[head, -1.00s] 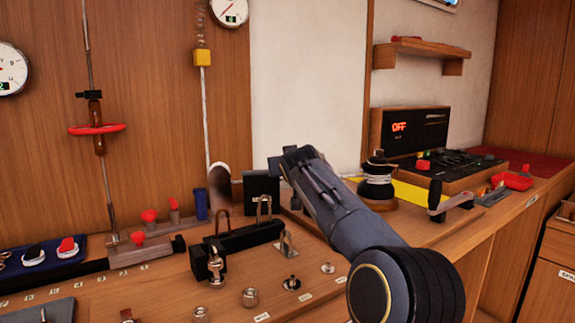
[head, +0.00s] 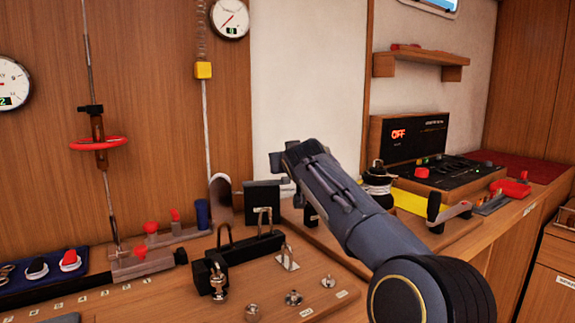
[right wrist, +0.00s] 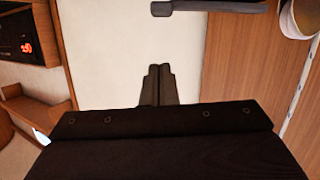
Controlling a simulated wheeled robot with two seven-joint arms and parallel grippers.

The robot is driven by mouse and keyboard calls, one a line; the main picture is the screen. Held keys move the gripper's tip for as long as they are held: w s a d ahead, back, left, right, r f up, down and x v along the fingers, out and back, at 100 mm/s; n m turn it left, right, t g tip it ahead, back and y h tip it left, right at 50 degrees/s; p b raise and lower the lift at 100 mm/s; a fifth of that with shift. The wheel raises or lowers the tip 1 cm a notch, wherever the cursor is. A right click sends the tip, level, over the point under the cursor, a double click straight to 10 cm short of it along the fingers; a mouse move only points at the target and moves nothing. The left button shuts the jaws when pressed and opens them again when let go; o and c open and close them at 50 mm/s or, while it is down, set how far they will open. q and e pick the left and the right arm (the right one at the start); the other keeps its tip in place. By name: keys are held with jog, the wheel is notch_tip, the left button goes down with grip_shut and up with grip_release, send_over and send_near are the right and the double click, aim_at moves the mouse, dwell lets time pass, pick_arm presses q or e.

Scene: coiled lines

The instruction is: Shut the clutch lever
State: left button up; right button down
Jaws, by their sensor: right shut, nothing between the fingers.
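A black clutch block (head: 262,198) stands on the wooden console, against the wall, beside a brown tube. A dark bar that looks like its lever (head: 284,180) sticks out at its upper right. In the right wrist view, a grey lever (right wrist: 208,8) with a thicker left end lies along the top edge. My right gripper (head: 277,163) is just above and right of the block in the head view, partly hidden by its own arm. Its fingers (right wrist: 159,74) are shut, empty and apart from the lever in the wrist view. My left gripper is not in view.
Shackles and metal fittings (head: 220,285) stand in front of the block. A winch (head: 377,180) and a crank handle (head: 436,203) are on the right, near a control panel (head: 450,155). A red wheel on a rod (head: 98,143) stands left. The white wall is close behind.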

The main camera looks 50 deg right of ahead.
jog(key=v, duration=0.7)
jog(key=shift+s, duration=0.15)
